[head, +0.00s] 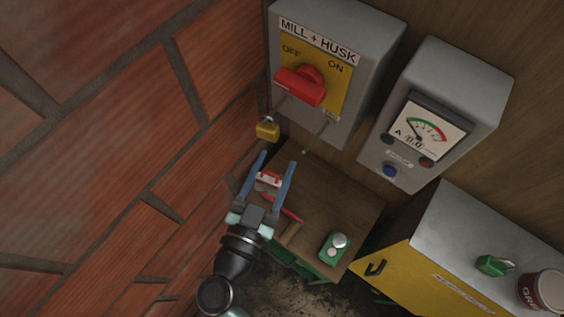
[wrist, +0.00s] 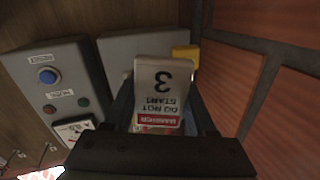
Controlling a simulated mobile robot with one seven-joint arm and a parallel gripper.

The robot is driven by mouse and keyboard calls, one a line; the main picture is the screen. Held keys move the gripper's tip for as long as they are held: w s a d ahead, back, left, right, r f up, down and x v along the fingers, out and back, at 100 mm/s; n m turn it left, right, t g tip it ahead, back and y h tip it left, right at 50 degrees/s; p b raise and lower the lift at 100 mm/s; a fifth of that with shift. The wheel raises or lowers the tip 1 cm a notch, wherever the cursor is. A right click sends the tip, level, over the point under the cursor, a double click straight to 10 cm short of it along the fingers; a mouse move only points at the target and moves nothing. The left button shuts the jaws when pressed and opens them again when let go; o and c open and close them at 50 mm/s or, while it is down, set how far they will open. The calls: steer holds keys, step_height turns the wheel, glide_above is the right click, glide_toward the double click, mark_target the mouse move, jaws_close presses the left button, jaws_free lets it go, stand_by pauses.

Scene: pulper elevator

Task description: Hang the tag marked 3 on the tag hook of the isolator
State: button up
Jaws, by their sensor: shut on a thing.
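My gripper (head: 277,161) is shut on the tag marked 3 (wrist: 162,88), a white tag with a red band. It hangs in the air below and a little left of the isolator (head: 370,60), a grey box labelled MILL + HUSK. In the wrist view the tag's print is upside down, its plain end up. The isolator has a red handle (head: 299,88) on a yellow plate. The tag hook (head: 319,130), a thin rod, sticks out low on its front, apart from the tag. In the wrist view the tag covers part of the isolator (wrist: 117,49), and I cannot make out the hook.
A yellow padlock (head: 267,130) hangs at the isolator's lower left, close above my fingers. A brick wall (head: 130,130) stands close on the left. A meter box (head: 455,70) is right of the isolator. Below, a wooden shelf (head: 345,205) carries a green item (head: 331,248).

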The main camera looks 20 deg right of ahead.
steer(key=shift+s+d+r+m+g+h+p, duration=0.2)
steer(key=shift+r+m+g+h+p, duration=0.25)
steer(key=shift+m+h+p, duration=0.15)
steer(key=shift+s+d+r+m+g+h+p, duration=0.15)
steer(key=shift+s+r+m+g+h+p, duration=0.05)
steer(key=shift+r+m+g+h+p, duration=0.35)
steer(key=shift+s+d+f+m+g+h+p, duration=0.15)
steer(key=shift+s+f+m+g+h+p, duration=0.25)
steer(key=shift+m+g+h+p, duration=0.3)
steer(key=shift+s+d+f, duration=0.1)
steer(key=shift+s+f, duration=0.05)
steer(key=shift+f, duration=0.05)
steer(key=f+b+x, duration=0.1)
steer(key=b+x, duration=0.2)
steer(key=x, duration=0.6)
steer(key=shift+f, duration=0.3)
steer(key=shift+f, duration=0.1)
steer(key=o, duration=1.4)
